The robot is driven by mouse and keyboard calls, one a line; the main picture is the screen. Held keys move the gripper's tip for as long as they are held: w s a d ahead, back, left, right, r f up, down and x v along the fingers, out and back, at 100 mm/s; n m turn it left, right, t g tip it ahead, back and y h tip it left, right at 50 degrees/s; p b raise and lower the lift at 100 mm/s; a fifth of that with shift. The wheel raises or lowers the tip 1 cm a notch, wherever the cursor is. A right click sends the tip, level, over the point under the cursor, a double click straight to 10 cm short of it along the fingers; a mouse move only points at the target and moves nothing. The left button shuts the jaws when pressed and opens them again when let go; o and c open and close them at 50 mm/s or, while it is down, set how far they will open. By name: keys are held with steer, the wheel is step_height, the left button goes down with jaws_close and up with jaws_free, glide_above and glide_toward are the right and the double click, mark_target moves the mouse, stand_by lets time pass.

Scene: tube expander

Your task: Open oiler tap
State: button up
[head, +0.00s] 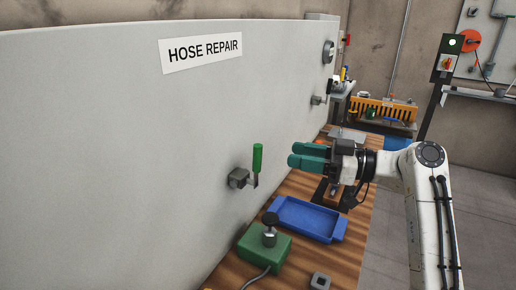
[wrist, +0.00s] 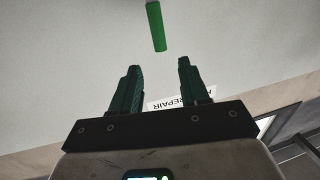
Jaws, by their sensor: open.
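The tap has an upright green handle (head: 257,160) above a grey metal body (head: 239,178) on the grey panel. The green handle (wrist: 156,25) also shows at the top of the wrist view, ahead of the fingertips and roughly between them; the tap body is not seen there. My gripper (head: 291,154) has teal fingers pointing left toward the panel, to the right of the handle and apart from it. In the wrist view my gripper (wrist: 159,65) is open, with nothing between its fingers.
A wooden bench (head: 338,268) runs along the panel. On it are a blue tray (head: 308,220) below my gripper and a green box with a black knob (head: 264,252) nearer. The panel (head: 110,150) is bare on the left.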

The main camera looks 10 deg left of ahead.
mark_target(258, 149)
steer(key=a+p, duration=0.1)
steer(key=a, duration=0.2)
steer(key=w+a+p, duration=0.1)
steer(key=a, duration=0.2)
steer(key=a+p, duration=0.1)
steer(key=a, duration=0.3)
steer(key=shift+w, duration=0.25)
jaws_close()
